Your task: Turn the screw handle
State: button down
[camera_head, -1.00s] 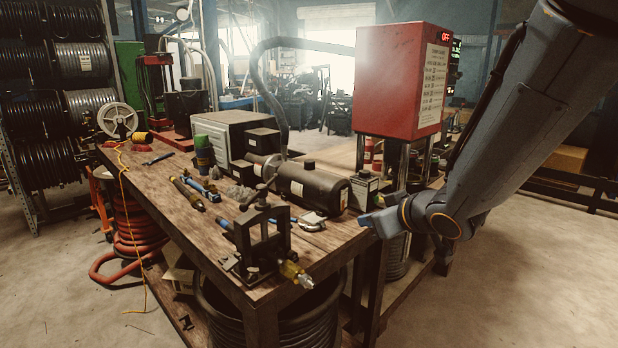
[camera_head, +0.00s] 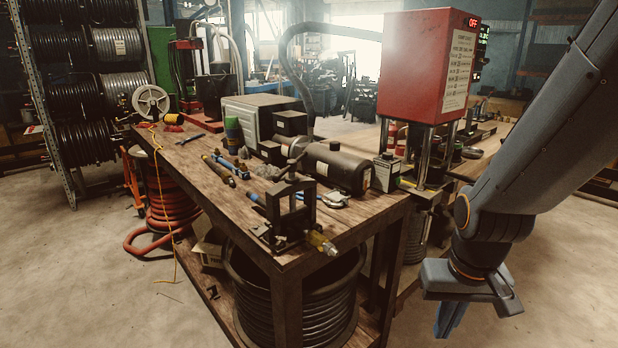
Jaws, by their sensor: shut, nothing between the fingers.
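A small black vise-like frame (camera_head: 287,222) stands at the near corner of the wooden workbench. A bar on top of it (camera_head: 291,186) looks like the screw handle, though it is too small and dark to be sure. A brass-coloured fitting (camera_head: 321,243) sticks out from the frame's right side over the bench edge. My gripper (camera_head: 450,318) is at the lower right, well to the right of the frame and apart from it. It points down over the floor, with its fingers shut and empty.
The wooden workbench (camera_head: 203,176) carries a black cylinder (camera_head: 338,168), a grey box and hand tools. A red press (camera_head: 428,65) with an "OFF" display stands between the bench and my arm. A black hose coil (camera_head: 300,305) sits below. Floor at right is clear.

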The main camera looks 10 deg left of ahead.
aim_at(291, 167)
jog(key=k, duration=0.3)
jog(key=z, duration=1.35)
jog(key=i, duration=1.1)
jog(key=u, duration=1.85)
